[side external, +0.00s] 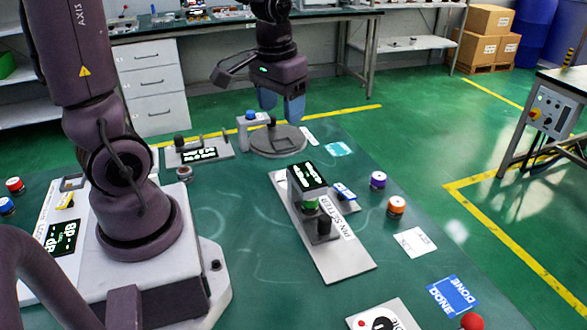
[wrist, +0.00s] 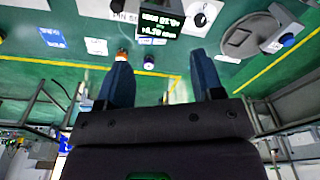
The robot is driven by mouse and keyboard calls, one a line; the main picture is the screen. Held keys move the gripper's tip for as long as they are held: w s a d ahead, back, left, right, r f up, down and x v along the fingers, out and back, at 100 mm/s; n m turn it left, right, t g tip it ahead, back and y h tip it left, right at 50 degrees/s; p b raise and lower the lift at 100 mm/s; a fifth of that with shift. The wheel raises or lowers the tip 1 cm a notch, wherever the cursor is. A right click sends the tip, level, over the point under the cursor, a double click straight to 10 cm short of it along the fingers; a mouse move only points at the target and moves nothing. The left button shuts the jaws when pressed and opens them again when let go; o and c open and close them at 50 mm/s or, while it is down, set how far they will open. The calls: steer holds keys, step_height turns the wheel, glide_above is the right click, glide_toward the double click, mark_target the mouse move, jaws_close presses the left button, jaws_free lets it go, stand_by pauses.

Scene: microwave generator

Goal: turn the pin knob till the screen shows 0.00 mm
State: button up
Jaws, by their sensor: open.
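The pin setter is a light plate (side external: 345,262) labelled PIN SETTER, lying on the green table in the side view. It carries a raised black screen (side external: 308,176), a green ring (side external: 310,203) and a dark round knob (side external: 323,228). I cannot tell for sure which part is the pin knob. The screen digits are too small to read in the side view; a black screen with white and green text also shows in the wrist view (wrist: 161,20), its value unclear. My gripper (side external: 280,107) is open and empty, pointing down behind the pin setter, near the grey disc, touching nothing.
The grey disc (side external: 291,142) stands beside a blue-topped post (side external: 250,116). A purple-topped jar (side external: 378,181) and an orange-topped jar (side external: 396,206) stand right of the pin setter. A red ball (side external: 472,321) is at the front.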

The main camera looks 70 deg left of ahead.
steer(key=w+a+f+n, duration=0.3)
steer(key=w+a+f, duration=0.1)
steer(key=a+f, duration=0.3)
steer(key=w+a+f+n, duration=0.3)
steer(key=a+f, duration=0.3)
steer(key=a, duration=0.1)
steer(key=shift+g, duration=0.4)
steer(key=f, duration=1.2)
steer(key=shift+w+d+f, duration=0.1)
steer(key=shift+w+f, duration=0.1)
steer(key=shift+f, duration=0.1)
steer(key=c, duration=0.9)
